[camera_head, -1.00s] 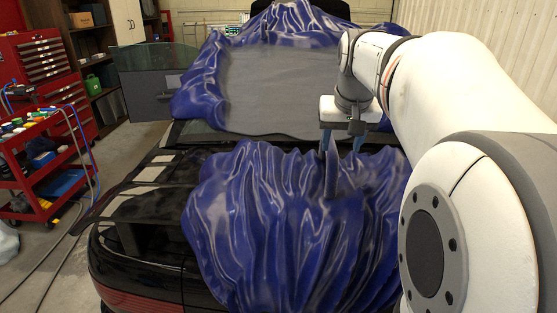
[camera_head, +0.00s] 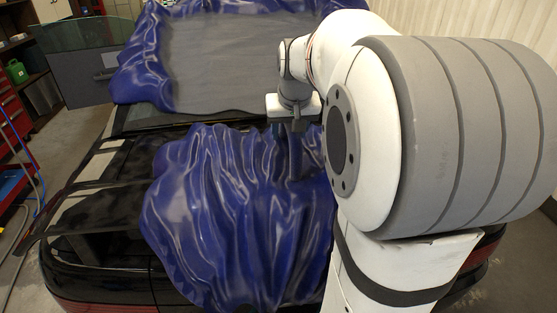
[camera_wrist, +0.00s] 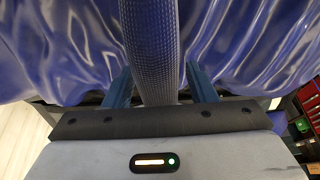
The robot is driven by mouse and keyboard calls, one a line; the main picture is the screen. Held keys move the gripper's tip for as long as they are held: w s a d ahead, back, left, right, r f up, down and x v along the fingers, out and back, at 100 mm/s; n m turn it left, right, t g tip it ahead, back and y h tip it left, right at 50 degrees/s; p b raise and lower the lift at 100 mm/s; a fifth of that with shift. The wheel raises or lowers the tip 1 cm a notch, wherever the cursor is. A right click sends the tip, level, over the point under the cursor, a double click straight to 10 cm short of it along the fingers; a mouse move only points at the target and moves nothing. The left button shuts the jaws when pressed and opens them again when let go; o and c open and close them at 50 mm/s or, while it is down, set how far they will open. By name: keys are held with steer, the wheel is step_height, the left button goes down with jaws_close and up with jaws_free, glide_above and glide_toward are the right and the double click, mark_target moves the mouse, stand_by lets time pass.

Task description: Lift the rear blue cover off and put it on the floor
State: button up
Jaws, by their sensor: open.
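The rear blue cover (camera_head: 225,215), glossy and wrinkled, lies draped over the rear of the black car in the head view. Its blue folds also fill the far part of the wrist view (camera_wrist: 60,40). A dark, finely textured upright ridge (camera_wrist: 152,40) rises from it in the wrist view. My gripper (camera_wrist: 160,85) is open, with one blue finger on each side of this ridge. Whether the fingers touch it I cannot tell. In the head view my gripper (camera_head: 291,135) is at the cover's far right part, its fingertips partly hidden.
A second blue cover with a grey panel (camera_head: 235,65) lies further forward on the car (camera_head: 90,225). An open car door (camera_head: 95,70) sticks out at the left. Red tool furniture (camera_head: 12,150) and hoses stand further left. Some floor (camera_head: 50,135) shows between.

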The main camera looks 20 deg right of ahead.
steer(key=shift+c, duration=0.5)
jaws_close()
stand_by(0.3)
